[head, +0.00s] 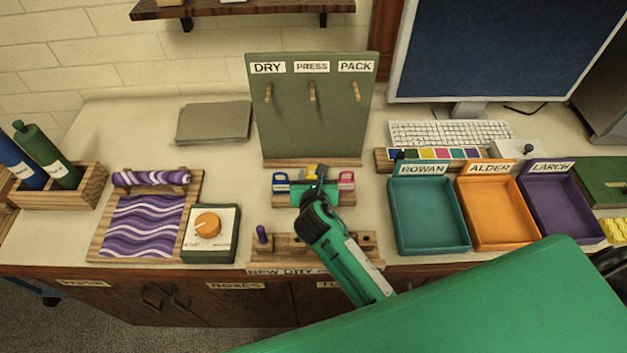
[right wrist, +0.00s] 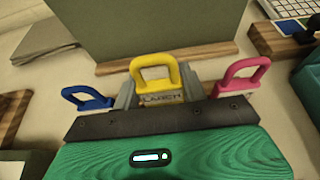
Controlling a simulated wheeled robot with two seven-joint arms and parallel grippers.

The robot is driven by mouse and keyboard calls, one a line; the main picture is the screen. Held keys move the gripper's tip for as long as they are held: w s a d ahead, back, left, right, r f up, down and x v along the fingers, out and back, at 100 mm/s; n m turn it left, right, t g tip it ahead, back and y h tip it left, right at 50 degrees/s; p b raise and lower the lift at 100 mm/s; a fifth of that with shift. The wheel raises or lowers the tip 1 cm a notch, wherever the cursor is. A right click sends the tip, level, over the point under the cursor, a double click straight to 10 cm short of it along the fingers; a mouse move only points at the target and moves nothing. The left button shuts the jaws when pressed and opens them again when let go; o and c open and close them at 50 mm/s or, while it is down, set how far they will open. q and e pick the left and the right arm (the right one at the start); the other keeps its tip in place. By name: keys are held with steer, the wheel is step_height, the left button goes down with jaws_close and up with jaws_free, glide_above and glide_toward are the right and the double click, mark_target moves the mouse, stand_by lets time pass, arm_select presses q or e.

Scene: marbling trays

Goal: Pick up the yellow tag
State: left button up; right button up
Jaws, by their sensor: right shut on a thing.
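The yellow tag (head: 311,168) has a looped handle and shows larger in the right wrist view (right wrist: 155,62), with a partly hidden printed label below the loop. My right gripper (head: 313,187) reaches down over the tag row and is shut on the yellow tag, with one grey finger on each side of it. A blue tag (head: 281,182) is left of it and a pink tag (head: 346,181) right of it; both also show in the right wrist view. The lower part of the yellow tag is hidden by my gripper. My left gripper is out of view.
A green board (head: 312,125) with three pegs marked DRY, PRESS and PACK stands just behind. Teal (head: 430,247), orange (head: 502,243) and purple (head: 563,238) trays lie to the right. A wooden peg block (head: 290,256) is in front, and a timer (head: 210,233) to the left.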

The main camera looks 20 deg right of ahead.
step_height(320, 180, up, 18)
steer(key=shift+b, duration=0.4)
steer(key=shift+f, duration=0.15)
